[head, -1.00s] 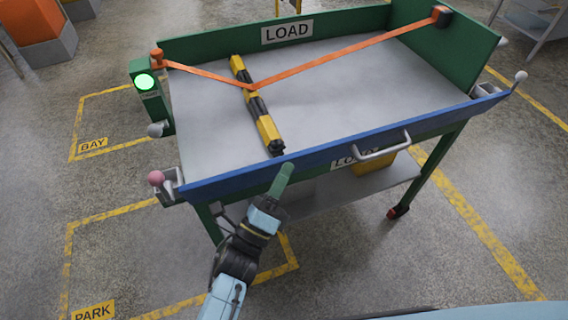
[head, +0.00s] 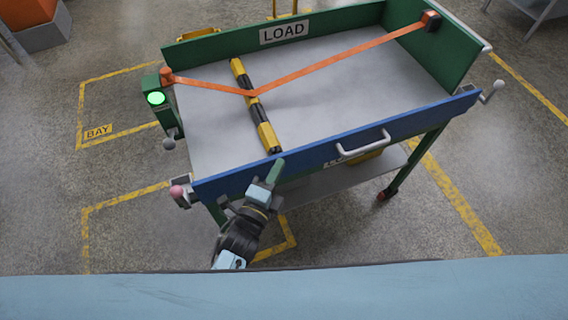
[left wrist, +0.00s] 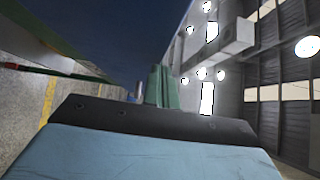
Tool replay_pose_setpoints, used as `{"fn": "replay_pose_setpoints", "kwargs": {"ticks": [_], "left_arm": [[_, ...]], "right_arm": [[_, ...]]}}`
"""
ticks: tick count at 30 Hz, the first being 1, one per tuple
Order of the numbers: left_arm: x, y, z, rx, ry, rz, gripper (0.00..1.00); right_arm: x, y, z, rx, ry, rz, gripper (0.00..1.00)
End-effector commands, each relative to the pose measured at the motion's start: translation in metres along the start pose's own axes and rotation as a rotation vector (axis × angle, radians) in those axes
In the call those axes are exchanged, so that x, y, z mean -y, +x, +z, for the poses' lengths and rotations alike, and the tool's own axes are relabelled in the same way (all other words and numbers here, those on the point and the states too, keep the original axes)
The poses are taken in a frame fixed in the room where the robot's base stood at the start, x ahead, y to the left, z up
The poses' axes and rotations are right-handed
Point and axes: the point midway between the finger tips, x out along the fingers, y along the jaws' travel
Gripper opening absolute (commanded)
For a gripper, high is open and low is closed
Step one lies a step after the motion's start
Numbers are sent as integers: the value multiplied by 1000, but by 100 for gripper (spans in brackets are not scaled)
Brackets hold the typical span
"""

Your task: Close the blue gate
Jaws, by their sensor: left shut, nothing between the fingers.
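The blue gate (head: 340,147) runs along the near side of the green cart and stands up as a broad panel, with a pale handle (head: 363,146) on its outer face. A pink-knobbed latch (head: 179,192) is at its left end and a white-knobbed latch (head: 490,91) at its right end. My left gripper (head: 275,171) is shut and empty, its green fingers at the gate's outer face, left of the handle. In the left wrist view the fingers (left wrist: 162,88) point up beside the dark blue panel (left wrist: 105,35); exact contact is unclear. My right gripper is out of view.
The grey cart bed (head: 205,130) carries a yellow-black bar (head: 257,110) under an orange strap (head: 320,67). A green-lit post (head: 156,98) stands at the left. Yellow floor lines (head: 450,200) surround the cart, with open floor to the right.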

Motion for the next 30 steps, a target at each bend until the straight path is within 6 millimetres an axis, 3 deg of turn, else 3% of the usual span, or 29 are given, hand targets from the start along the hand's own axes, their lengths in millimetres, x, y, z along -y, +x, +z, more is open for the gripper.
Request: {"fn": "replay_pose_setpoints", "kwargs": {"ticks": [6, 22, 30], "left_arm": [[2, -1, 7, 16, -32, 33, 0], [0, -1, 9, 21, -37, 40, 0], [1, -14, -14, 11, -42, 40, 0]], "right_arm": [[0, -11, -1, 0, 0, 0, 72], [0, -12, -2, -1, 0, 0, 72], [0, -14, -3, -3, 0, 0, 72]]}}
